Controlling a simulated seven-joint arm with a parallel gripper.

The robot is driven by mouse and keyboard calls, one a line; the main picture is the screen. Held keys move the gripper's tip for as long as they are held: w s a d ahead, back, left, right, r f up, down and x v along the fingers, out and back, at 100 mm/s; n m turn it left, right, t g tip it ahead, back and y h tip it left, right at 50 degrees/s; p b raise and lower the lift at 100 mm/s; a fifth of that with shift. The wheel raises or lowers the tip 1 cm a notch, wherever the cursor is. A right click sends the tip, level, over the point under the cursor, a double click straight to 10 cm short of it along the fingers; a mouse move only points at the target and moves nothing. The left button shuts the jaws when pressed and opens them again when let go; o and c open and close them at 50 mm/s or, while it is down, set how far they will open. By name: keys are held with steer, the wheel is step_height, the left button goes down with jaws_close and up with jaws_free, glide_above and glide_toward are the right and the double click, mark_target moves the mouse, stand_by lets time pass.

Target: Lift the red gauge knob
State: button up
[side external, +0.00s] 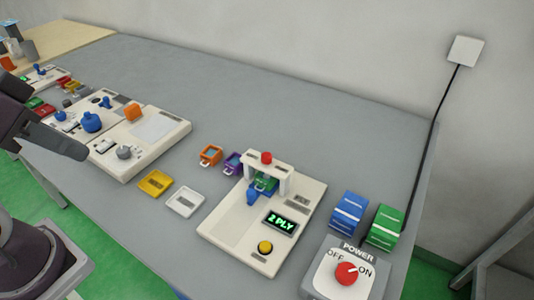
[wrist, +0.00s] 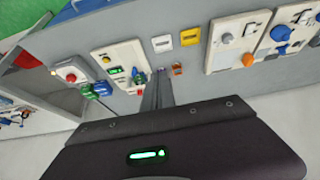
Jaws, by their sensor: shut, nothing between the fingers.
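A small red knob (side external: 266,157) sits on top of a white arch on the cream gauge unit (side external: 225,222) in the side external view. Under the arch are blue and green parts, and a display (side external: 287,222) reads "2 PLY".
A power box with a red switch (side external: 347,273) and blue (side external: 347,213) and green (side external: 385,226) blocks stand right of the gauge. Yellow (side external: 155,184) and white (side external: 185,201) trays lie left, beyond them cream panels (side external: 150,132). The table behind is clear.

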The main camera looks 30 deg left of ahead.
steer(key=o, duration=0.4)
steer(key=shift+w+r, duration=0.2)
steer(key=shift+w, duration=0.05)
steer(key=shift+c, duration=0.2)
steer(key=o, duration=0.6)
steer(key=w+r, duration=0.1)
steer(key=w, duration=0.1)
steer(key=w+d+m+g, duration=0.1)
steer(key=w, duration=0.2)
steer(key=w+r+m, duration=0.1)
steer(key=w, duration=0.1)
steer(key=shift+w+d+r, duration=0.15)
steer(key=shift+d+r, duration=0.15)
steer(key=shift+r, duration=0.05)
steer(key=shift+c, duration=0.2)
steer(key=m+g, duration=0.5)
steer(key=m, duration=0.2)
glide_above(266, 155)
step_height(266, 155, down, 15)
steer(key=shift+r, duration=0.2)
step_height(266, 155, down, 7)
steer(key=shift+w+r, duration=0.1)
steer(key=shift+r, duration=0.1)
steer(key=shift+f, duration=0.25)
jaws_close()
